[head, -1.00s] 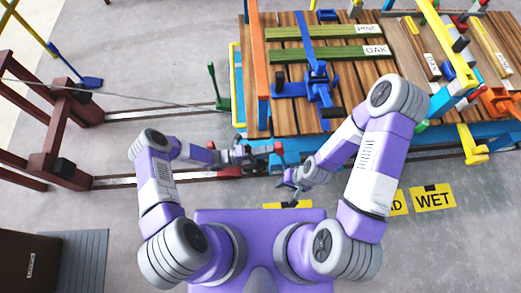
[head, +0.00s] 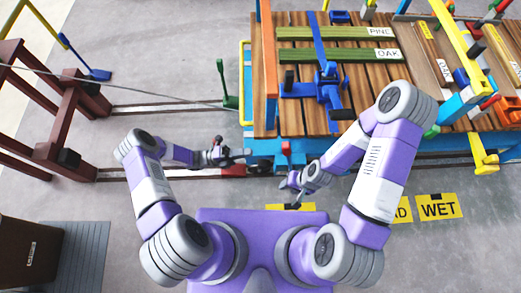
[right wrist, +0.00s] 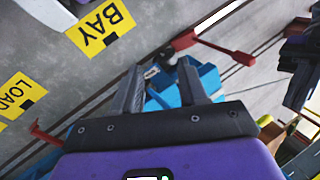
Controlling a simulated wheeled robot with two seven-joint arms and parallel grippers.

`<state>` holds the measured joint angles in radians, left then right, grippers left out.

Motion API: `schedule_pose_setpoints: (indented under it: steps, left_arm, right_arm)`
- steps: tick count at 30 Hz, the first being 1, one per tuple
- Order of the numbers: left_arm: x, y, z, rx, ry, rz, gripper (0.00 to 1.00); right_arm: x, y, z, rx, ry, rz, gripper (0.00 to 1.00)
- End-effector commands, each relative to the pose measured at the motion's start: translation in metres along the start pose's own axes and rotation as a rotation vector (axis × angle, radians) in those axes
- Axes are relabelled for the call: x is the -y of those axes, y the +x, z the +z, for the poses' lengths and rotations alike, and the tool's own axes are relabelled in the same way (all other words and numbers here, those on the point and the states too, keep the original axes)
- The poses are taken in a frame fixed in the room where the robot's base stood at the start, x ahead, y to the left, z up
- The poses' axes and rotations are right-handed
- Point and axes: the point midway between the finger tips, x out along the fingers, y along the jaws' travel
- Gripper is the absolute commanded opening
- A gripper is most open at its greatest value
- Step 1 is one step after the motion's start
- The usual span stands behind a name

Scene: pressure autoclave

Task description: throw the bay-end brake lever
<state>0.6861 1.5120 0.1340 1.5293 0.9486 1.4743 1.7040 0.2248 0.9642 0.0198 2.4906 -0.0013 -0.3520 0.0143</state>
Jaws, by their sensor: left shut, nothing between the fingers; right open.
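A small red-topped lever (head: 285,148) stands at the near left corner of the blue cart, in the head view. I take it for the brake lever. In the right wrist view a red bar (right wrist: 228,50) shows beyond the fingers, by a blue bracket (right wrist: 207,78); I cannot tell whether it is the same part. My left gripper (head: 245,155) is shut and empty, left of the red-topped lever and apart from it. My right gripper (head: 291,190) is open, below the lever in the head view; its two fingers (right wrist: 160,88) point toward the blue bracket with nothing held between them.
The cart carries a slatted wooden deck (head: 290,115) with labelled boards and blue clamps. A green lever (head: 221,80) stands left of it. Rails (head: 165,108) run left to a dark red frame (head: 85,100).

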Motion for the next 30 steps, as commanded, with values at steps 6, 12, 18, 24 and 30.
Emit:
schedule_pose_setpoints:
  steps: [6,12,18,24,30]
  left_arm:
    - [0.003,-0.028,0.0,0.0,0.002,0.001,0.0]
    - [0.004,-0.034,0.0,-0.001,0.0,0.0,0.0]
    - [0.004,-0.033,0.0,0.0,0.0,0.0,0.0]
    - [-0.006,-0.021,-0.014,-0.073,0.074,0.091,0.0]
    - [-0.042,-0.005,-0.073,-0.427,0.43,0.372,0.0]
  right_arm:
    - [0.0,0.001,0.0,0.0,0.0,0.0,0.43]
    - [0.0,0.001,0.0,0.0,0.0,0.0,0.43]
    - [0.0,0.001,0.0,0.0,0.0,0.0,0.4]
    - [0.0,0.001,0.0,0.0,0.0,0.0,0.09]
    - [0.0,0.001,0.0,0.0,0.0,0.0,0.0]
